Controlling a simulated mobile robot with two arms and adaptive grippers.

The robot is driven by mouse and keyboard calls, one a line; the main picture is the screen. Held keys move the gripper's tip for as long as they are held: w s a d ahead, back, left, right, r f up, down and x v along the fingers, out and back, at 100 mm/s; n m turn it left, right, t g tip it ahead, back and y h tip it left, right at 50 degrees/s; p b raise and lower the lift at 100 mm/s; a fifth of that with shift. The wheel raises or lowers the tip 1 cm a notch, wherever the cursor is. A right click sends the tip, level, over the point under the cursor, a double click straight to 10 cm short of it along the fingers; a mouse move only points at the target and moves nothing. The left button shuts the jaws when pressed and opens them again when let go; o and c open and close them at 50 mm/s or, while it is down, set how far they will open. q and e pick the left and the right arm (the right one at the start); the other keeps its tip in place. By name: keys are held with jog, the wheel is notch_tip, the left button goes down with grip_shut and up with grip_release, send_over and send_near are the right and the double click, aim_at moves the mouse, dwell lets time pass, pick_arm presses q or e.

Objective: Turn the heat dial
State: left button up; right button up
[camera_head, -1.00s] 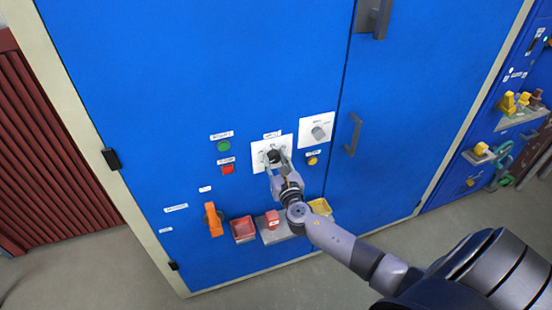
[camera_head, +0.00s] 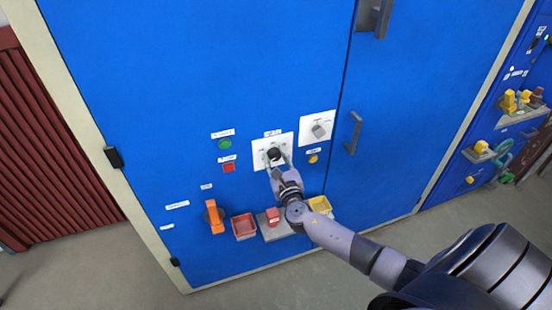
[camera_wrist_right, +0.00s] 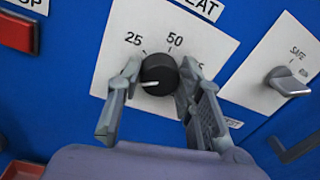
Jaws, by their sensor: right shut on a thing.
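The heat dial (camera_head: 274,153) is a round black knob on a white plate on the blue cabinet door. In the right wrist view, the dial (camera_wrist_right: 160,70) has a white pointer line that points left, a little below the 25 mark. The 50 mark is above it, and the mark to its right is partly hidden by a finger. My right gripper (camera_wrist_right: 159,76) is shut on the dial, one finger on each side of it. In the head view, my right gripper (camera_head: 277,161) reaches the dial from below. My left gripper is not in view.
A grey safe/run switch (camera_head: 319,130) sits right of the dial. A green button (camera_head: 224,144) and red button (camera_head: 229,168) are to the left. An orange handle (camera_head: 213,217), a red bin (camera_head: 244,227) and a yellow bin (camera_head: 320,205) are lower down. A door handle (camera_head: 353,133) stands out at right.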

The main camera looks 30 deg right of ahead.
jog(key=o, duration=1.2)
jog(key=shift+c, duration=0.2)
jog(key=v, duration=1.2)
